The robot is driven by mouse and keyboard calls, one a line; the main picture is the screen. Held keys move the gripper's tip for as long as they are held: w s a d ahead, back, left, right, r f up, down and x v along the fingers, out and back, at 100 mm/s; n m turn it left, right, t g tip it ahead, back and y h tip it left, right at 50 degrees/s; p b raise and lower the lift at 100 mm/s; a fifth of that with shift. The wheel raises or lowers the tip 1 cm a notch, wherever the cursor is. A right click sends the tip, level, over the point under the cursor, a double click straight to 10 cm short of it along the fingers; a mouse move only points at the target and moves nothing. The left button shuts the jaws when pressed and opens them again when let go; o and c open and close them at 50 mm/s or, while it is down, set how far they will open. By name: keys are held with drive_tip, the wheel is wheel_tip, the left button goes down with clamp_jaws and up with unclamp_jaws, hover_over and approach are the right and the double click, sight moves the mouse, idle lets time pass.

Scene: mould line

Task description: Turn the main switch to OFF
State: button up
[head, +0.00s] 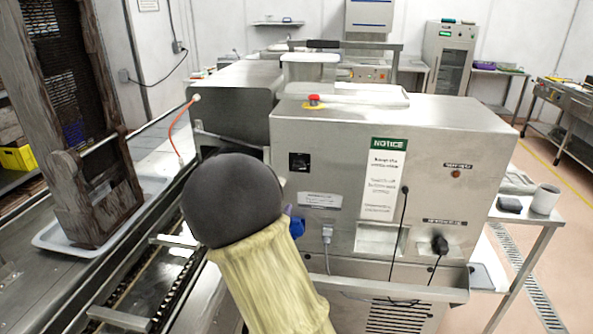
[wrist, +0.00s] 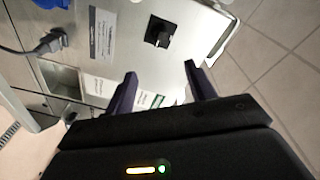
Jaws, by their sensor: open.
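The main switch (head: 299,162), a small black square with a knob, sits on the steel cabinet's front panel, at its upper left in the head view. It also shows in the wrist view (wrist: 158,31), near the top. The knob's position cannot be read clearly. My gripper (wrist: 162,86) is open and empty, its two dark fingers apart. In the wrist view the switch appears beyond the fingertips, with a visible gap.
The steel cabinet (head: 450,130) carries a green NOTICE sign (head: 388,144), a blue connector (head: 296,222), a grey plug (head: 327,233) and hanging cables. A red button (head: 313,99) is on top. A conveyor (head: 150,275) runs at left. A side table with a cup (head: 545,199) stands at right.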

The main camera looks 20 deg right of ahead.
sight(297, 168)
drive_tip(key=p+x, duration=0.5)
drive_tip(key=x, duration=1.2)
drive_tip(key=shift+w+d, duration=0.15)
drive_tip(key=c, duration=1)
